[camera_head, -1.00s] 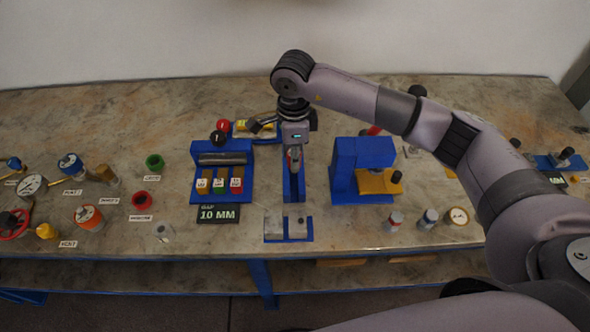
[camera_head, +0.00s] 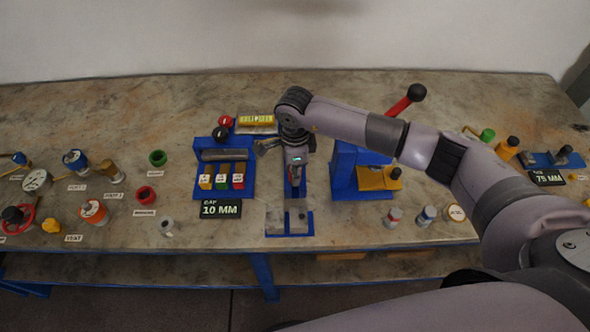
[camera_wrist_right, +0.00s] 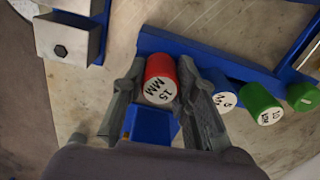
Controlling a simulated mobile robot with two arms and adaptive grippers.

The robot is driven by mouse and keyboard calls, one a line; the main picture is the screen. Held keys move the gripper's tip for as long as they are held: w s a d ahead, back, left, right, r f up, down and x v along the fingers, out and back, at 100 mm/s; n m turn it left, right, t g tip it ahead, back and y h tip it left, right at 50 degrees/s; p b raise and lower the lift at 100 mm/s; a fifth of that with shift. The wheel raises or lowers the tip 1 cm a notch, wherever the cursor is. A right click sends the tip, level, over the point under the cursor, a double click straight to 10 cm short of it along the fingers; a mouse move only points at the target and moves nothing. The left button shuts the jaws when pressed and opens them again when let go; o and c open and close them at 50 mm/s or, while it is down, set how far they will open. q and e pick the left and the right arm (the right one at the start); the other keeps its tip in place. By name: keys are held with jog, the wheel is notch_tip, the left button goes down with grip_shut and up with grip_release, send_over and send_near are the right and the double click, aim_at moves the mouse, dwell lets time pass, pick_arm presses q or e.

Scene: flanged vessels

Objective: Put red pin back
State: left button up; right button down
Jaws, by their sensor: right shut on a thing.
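My right gripper (camera_wrist_right: 160,95) is shut on a red pin (camera_wrist_right: 160,78) whose white end reads 15 MM; it sits between the two grey fingers in the right wrist view. In the head view this gripper (camera_head: 295,180) points down over a narrow blue stand, and the pin is too small to make out there. In the wrist view a blue pin (camera_wrist_right: 222,95) and a green pin (camera_wrist_right: 260,104) lie beside the red one. A blue rack (camera_head: 245,155) with several labelled coloured pieces stands left of the gripper. My left gripper is not in view.
A fixture with metal blocks (camera_head: 297,222) sits in front of the gripper. A blue press (camera_head: 345,165) stands close on the right; a red lever (camera_head: 400,105) rises behind my arm. A GAP 10 MM sign (camera_head: 221,209) lies before the rack. Labelled parts cover the left side.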

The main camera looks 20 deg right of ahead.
jog(key=shift+f, duration=0.3)
jog(key=c, duration=1.3)
grip_release()
jog(key=shift+r, duration=0.3)
jog(key=shift+r+p, duration=0.45)
jog(key=shift+p, duration=0.1)
jog(key=shift+r+b, duration=1.6)
jog(key=shift+r, duration=4.1)
